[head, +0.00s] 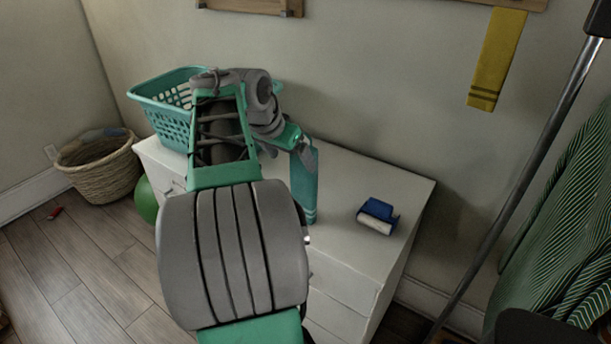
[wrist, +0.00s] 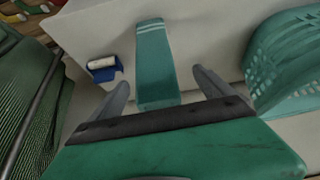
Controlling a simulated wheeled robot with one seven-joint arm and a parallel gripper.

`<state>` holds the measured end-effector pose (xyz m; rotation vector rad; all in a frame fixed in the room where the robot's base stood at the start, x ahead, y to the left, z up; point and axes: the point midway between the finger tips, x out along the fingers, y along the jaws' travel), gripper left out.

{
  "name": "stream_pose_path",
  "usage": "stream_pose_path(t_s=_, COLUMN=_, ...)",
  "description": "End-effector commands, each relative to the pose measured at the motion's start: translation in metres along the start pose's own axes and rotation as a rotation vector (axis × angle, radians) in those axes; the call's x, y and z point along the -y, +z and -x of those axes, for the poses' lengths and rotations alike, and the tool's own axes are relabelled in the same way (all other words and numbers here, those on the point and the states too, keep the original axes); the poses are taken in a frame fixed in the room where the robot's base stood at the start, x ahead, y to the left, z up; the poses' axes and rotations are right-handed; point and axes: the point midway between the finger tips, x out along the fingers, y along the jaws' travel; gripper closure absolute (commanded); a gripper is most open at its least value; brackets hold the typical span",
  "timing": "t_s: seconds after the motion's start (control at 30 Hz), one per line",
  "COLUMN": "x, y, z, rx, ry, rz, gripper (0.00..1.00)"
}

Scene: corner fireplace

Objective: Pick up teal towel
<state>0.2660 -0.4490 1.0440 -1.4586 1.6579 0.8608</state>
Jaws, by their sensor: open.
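The teal towel (head: 304,188) is a long strip with pale stripes near one end. It lies on top of the white dresser, and my arm hides part of it in the head view. In the wrist view the towel (wrist: 156,65) runs away from my gripper (wrist: 163,88), with its near end between the two fingers. The fingers are spread apart, one on each side, and I see no contact with the towel. In the head view my gripper (head: 292,154) is at the towel's far end; its fingers are partly hidden there.
A teal laundry basket (head: 172,121) stands on the dresser (head: 350,171), left of the towel in the head view. A blue-and-white object (head: 377,216) lies to its right. A wicker basket (head: 98,178) and green ball (head: 147,200) are on the floor. A yellow towel (head: 497,59) hangs on the wall.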

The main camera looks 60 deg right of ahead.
Motion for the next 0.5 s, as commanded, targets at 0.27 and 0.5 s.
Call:
stream_pose_path(t_s=0.27, x=-0.009, y=-0.009, z=-0.013, rx=-0.007, ry=0.015, rz=-0.038, gripper=0.05)
stream_pose_path(t_s=0.5, x=-0.011, y=-0.008, z=-0.05, rx=-0.005, ry=0.015, rz=-0.035, gripper=0.05)
